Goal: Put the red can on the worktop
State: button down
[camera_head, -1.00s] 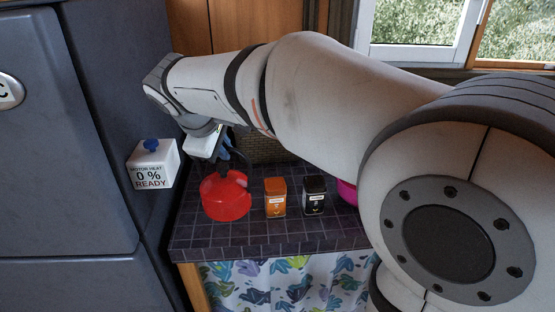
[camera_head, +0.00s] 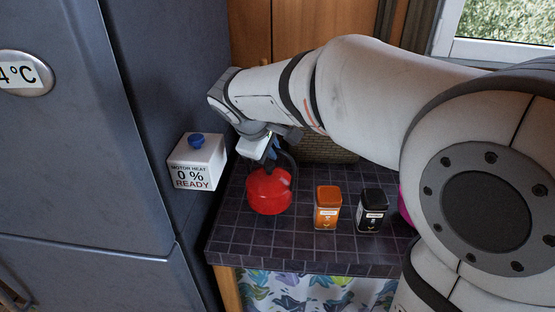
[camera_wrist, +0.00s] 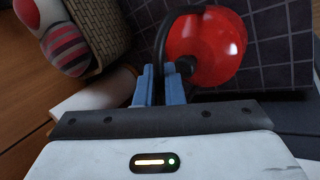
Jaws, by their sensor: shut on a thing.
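The red can (camera_head: 269,192) is round and glossy, with a dark curved handle. In the head view it appears upright at the left part of the dark tiled worktop (camera_head: 300,248). I cannot tell whether its base touches the tiles. My gripper (camera_head: 272,150) is above the can, at its handle. In the wrist view the blue fingers of my gripper (camera_wrist: 159,86) are shut on the dark handle, beside the red can (camera_wrist: 207,48). The fingers partly hide the handle. Tiles of the worktop (camera_wrist: 270,50) show around the can.
An orange jar (camera_head: 327,210) and a black jar (camera_head: 371,212) stand right of the can. A magenta thing (camera_head: 405,205) is partly hidden by my arm. A wicker basket (camera_head: 330,150) stands behind. A grey fridge (camera_head: 80,130) and a white box (camera_head: 197,165) are at the left.

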aim_at(273, 165)
jog(key=shift+s+d+f, duration=0.1)
jog(key=shift+s+f, duration=0.05)
jog(key=shift+f, duration=1.65)
jog(key=c, duration=1.5)
grip_release()
jog(key=shift+c, duration=0.2)
